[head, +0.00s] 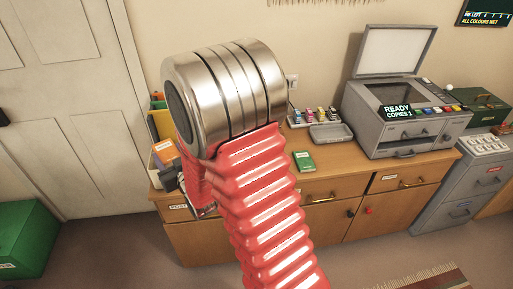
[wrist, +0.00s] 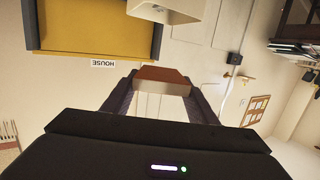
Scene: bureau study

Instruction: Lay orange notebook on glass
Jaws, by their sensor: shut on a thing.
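The orange notebook (head: 165,150) shows at the left end of the cabinet top in the head view, beside the dark end of my arm. My gripper (head: 172,175) is partly hidden behind the red arm sleeve there. In the wrist view my gripper (wrist: 160,98) is shut on the orange notebook (wrist: 162,75), with its orange-brown edge between the two dark fingers. The copier glass (head: 392,97) is a dark panel on the grey copier at right, under a raised lid (head: 393,50). The glass looks bare.
The wooden cabinet (head: 340,185) carries a green notebook (head: 303,161), a grey tray (head: 330,133) and several small coloured bottles (head: 313,116). A grey filing cabinet (head: 465,180) stands at right. A green box (head: 28,238) stands on the floor at left, near a door (head: 75,100).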

